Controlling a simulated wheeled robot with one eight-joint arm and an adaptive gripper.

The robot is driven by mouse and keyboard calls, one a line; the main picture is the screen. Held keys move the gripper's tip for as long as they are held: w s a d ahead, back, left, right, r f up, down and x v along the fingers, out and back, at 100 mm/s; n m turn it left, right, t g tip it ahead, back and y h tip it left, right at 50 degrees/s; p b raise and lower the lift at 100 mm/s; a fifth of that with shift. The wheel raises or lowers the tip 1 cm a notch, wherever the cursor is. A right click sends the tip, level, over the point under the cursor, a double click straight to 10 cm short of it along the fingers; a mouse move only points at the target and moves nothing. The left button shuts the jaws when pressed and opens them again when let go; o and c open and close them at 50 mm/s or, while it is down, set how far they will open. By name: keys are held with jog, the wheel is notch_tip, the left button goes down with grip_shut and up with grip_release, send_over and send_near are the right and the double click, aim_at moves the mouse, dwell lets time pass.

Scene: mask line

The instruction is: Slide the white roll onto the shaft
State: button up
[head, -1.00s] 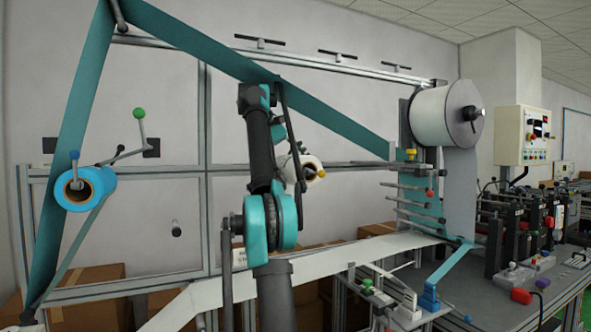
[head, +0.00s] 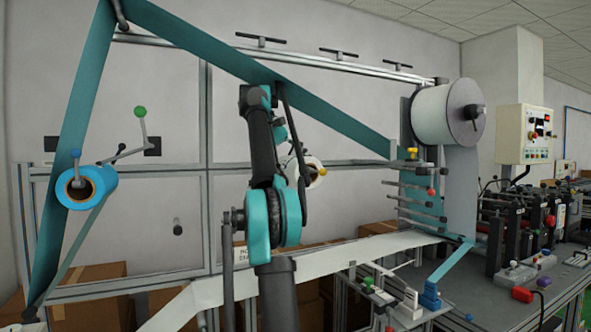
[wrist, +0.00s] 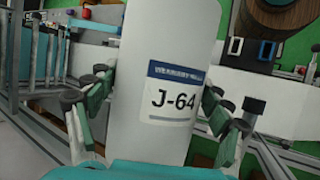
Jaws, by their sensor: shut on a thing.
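My gripper (wrist: 157,103) is shut on the white roll (wrist: 168,55) in the wrist view. Its fingers clasp the roll from both sides, with the J-64 label facing the camera between them. The roll's ends are cut off or hidden. In the head view my arm hides the gripper. A white roll (head: 312,166) with a yellow knob in front shows partly behind the arm; I cannot tell whether it is the held one. A bare short shaft (head: 177,228) sticks out of the wall panel, left of my arm. The wrist view shows no shaft clearly.
A blue roll (head: 88,187) sits at the left, below a crank with a green knob (head: 140,112). A large white reel (head: 432,115) stands at the right, with rods below it. A teal web spans above my arm, and a white web (head: 350,251) runs below. Boxes stand behind.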

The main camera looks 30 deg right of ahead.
jog(key=shift+f, duration=0.1)
dwell(0.3)
jog(key=o, duration=1.4)
jog(key=shift+r, duration=0.5)
jog(key=shift+s+r, duration=0.1)
jog(key=s+a, duration=0.1)
jog(key=s, duration=2.5)
jog(key=shift+s+a, duration=0.25)
jog(key=shift+a, duration=0.05)
